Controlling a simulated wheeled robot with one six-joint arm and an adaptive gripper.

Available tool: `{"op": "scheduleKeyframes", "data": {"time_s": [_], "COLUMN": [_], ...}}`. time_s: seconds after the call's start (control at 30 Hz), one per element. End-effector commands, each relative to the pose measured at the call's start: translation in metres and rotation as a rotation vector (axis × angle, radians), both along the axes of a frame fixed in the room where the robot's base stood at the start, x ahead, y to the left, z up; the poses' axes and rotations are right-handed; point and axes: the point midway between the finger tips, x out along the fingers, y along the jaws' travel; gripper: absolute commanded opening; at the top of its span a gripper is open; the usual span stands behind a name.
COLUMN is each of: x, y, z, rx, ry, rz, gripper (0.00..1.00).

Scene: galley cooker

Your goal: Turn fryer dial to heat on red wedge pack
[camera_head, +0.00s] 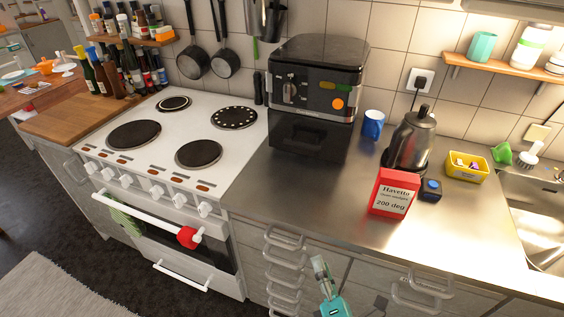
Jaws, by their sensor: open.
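The fryer (318,62) is a black box-shaped appliance standing on the steel counter against the tiled wall. Its dial (290,92) is on the left of the front face, with a small pointer; the markings are too small to read. The red wedge pack (394,192) stands upright on the counter, right of and nearer than the fryer. Its white label reads "Havetto", "Oven wedges" and "200 deg". My gripper (319,263) is at the bottom centre, in front of the drawers, below and well apart from the fryer. It is open and holds nothing visible.
A white cooker (170,140) stands left of the fryer. A blue mug (373,125), a kettle (411,138), a small dark blue box (431,190) and a yellow tub (467,166) stand to the right. The counter in front of the fryer is clear. Drawer handles (284,258) stick out near my gripper.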

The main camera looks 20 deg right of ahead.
Motion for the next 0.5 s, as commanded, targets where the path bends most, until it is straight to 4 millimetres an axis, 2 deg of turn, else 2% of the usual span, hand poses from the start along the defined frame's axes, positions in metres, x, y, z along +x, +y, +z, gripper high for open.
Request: {"op": "scheduleKeyframes", "data": {"time_s": [0.03,0.2,0.5], "x": [0.019,0.068,0.154], "y": [-0.001,-0.006,0.001], "z": [0.012,0.039,0.076], "rx": [-0.095,-0.382,-0.665], "ry": [-0.023,-0.048,0.024], "rz": [-0.018,-0.094,-0.23], "gripper": [0.47,0.47,0.47]}}
